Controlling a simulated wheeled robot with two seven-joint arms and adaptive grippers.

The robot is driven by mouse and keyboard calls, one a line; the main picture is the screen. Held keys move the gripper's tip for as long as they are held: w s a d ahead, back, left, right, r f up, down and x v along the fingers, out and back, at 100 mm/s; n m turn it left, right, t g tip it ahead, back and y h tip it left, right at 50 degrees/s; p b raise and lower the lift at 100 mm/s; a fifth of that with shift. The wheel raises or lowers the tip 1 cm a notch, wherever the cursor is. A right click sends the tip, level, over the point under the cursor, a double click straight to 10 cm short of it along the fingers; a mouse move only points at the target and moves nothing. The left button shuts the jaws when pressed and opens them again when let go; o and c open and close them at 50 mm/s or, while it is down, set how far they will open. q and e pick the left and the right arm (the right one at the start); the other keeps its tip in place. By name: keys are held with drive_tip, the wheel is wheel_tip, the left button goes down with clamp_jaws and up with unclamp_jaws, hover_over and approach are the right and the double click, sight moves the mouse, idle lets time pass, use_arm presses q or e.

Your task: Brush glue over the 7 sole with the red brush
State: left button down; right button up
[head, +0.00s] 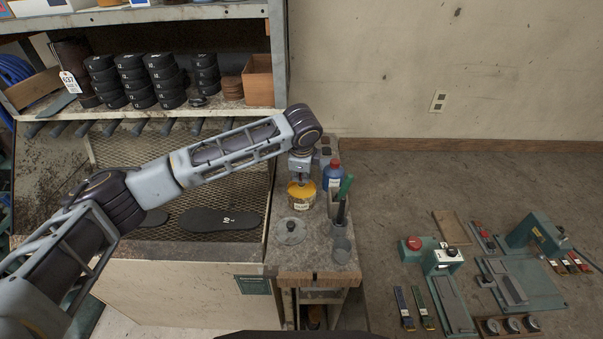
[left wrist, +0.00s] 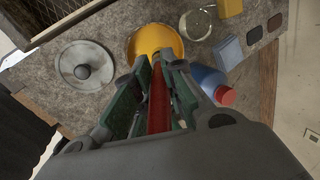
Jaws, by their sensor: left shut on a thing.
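My left gripper (left wrist: 150,82) is shut on the red brush (left wrist: 158,105), seen in the left wrist view. The brush points at the open glue jar (left wrist: 138,42), which holds yellow glue. In the head view my left gripper (head: 300,177) is directly over the jar (head: 301,202) on the narrow bench. The bristles are hidden, so I cannot tell how deep they are. A dark sole (head: 205,220) with a white mark lies on the mesh bench; I cannot read the mark surely. Another dark sole (head: 155,219) lies left of it, partly behind my arm. My right gripper is out of view.
The jar's lid (head: 292,231) lies in front of the jar. A blue bottle (head: 332,178) with a red cap and a cup (head: 340,228) of tools stand close on its right. A shelf (head: 235,111) with stacked black pieces is behind.

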use_arm(q)
drive_tip(key=shift+r+p, duration=1)
drive_tip(key=shift+r, duration=1.25)
drive_tip(key=shift+f, duration=0.1)
